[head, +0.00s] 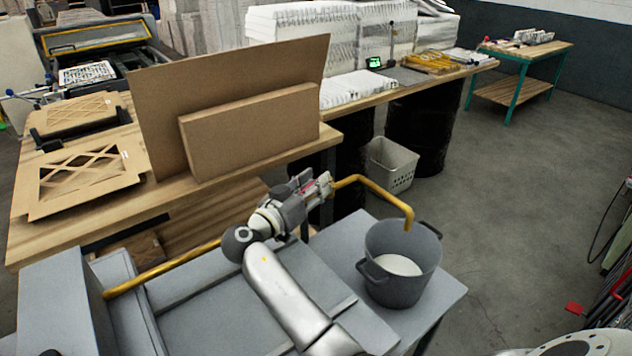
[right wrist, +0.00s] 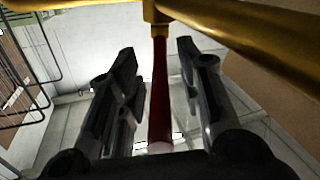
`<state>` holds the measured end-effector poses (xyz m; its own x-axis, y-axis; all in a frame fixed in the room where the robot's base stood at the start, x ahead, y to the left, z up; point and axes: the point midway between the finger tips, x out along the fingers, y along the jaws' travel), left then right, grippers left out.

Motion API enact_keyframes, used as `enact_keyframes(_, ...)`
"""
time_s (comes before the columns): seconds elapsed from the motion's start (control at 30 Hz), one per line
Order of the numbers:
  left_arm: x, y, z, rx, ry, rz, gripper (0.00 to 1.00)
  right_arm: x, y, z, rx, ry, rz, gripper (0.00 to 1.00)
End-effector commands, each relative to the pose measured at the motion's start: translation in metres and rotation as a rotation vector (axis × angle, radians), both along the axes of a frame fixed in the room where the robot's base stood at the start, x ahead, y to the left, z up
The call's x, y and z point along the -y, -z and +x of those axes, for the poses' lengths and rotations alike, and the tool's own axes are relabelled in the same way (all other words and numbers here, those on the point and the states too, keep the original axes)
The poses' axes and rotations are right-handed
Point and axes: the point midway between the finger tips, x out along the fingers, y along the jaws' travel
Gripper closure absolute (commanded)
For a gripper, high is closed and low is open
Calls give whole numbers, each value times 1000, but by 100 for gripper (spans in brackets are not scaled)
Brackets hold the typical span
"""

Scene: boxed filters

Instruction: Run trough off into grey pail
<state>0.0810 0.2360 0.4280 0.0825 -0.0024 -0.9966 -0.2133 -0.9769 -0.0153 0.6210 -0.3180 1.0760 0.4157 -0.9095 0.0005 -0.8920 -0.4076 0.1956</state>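The grey pail (head: 378,284) stands upright with two side handles on the grey stand at right. A pale round surface shows inside it. A yellow pipe (head: 378,188) bends down with its end over the pail's mouth; no stream shows from it. The pipe runs left to a grey box-like body (head: 62,305), which seems to be the trough; its inside cannot be made out. My right gripper (head: 324,185) is at the pipe. In the right wrist view a red lever (right wrist: 160,85) hangs from the yellow pipe between the open fingers, with gaps on both sides. My left gripper is out of view.
A wooden bench (head: 190,205) behind carries cardboard panels (head: 235,95) and filter frames (head: 85,180). A white basket (head: 392,165) stands on the floor beside black drums (head: 432,130). A green-legged table (head: 520,55) stands far right.

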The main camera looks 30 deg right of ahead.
Motion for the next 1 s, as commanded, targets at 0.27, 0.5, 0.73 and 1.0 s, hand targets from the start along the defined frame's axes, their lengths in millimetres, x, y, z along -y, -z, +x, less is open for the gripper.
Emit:
enact_keyframes(0.27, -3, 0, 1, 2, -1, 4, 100, 0, 0, 0, 0, 0, 0, 92)
enact_keyframes(0.5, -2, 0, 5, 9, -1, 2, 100, 0, 0, 0, 0, 0, 0, 100)
enact_keyframes(0.73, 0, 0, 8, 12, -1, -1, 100, 1, 1, 0, 0, -3, 1, 100)
enact_keyframes(1.0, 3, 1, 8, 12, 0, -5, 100, 3, 1, -5, 1, -66, 0, 100)
